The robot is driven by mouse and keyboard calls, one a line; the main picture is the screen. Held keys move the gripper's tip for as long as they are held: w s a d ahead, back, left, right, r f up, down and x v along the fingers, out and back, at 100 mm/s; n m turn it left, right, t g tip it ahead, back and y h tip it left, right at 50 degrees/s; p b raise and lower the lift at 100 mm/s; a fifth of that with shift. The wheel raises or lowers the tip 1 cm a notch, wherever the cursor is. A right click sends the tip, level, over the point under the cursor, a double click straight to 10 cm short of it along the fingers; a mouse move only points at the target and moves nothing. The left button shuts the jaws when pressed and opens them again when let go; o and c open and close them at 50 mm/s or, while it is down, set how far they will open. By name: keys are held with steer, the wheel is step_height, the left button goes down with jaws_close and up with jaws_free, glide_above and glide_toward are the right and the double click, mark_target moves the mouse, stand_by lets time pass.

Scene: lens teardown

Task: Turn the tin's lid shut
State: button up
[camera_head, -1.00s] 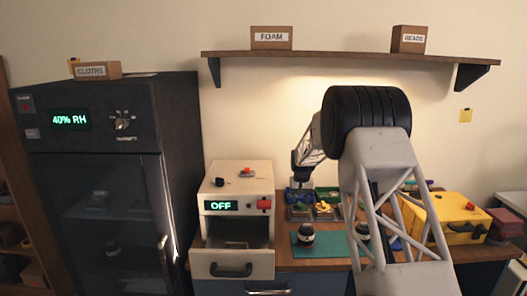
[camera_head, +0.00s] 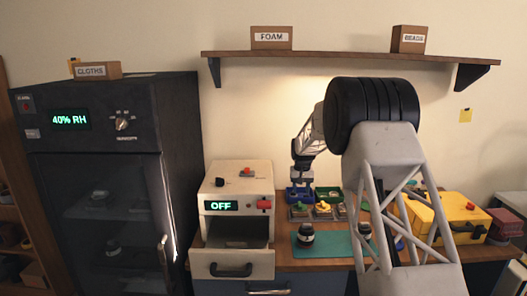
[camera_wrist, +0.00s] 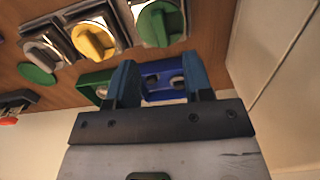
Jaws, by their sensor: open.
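Several square metal tins with coloured knob lids stand in a row on the bench. No tin or lid is between the fingers. Whether the fingers touch the bin is unclear.
A green bin (camera_head: 328,193) stands beside the blue one. A green disc (camera_wrist: 37,73) lies on the wood. A teal mat (camera_head: 340,246) with dark round parts lies in front. The white oven's drawer (camera_head: 232,262) is open at left; a yellow case (camera_head: 445,220) stands right.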

mark_target(300, 204)
steer(key=shift+r, duration=0.15)
steer(key=shift+r, duration=2.85)
steer(key=s+d+r, duration=0.1)
steer(key=s+r, duration=0.4)
steer(key=s, duration=0.7)
steer(key=s+r+t, duration=0.1)
steer(key=s+r, duration=0.5)
steer(key=s, duration=0.6)
steer(key=s+d+r, duration=0.1)
steer(key=s+r, duration=0.4)
steer(key=s, duration=0.7)
steer(key=s+f, duration=0.3)
steer(key=s, duration=1.4)
steer(key=s+f+t, duration=0.1)
steer(key=s+f, duration=0.3)
steer(key=s, duration=1.3)
steer(key=shift+s+d+t, duration=0.15)
steer(key=shift+d+t, duration=0.05)
steer(key=shift+t, duration=0.1)
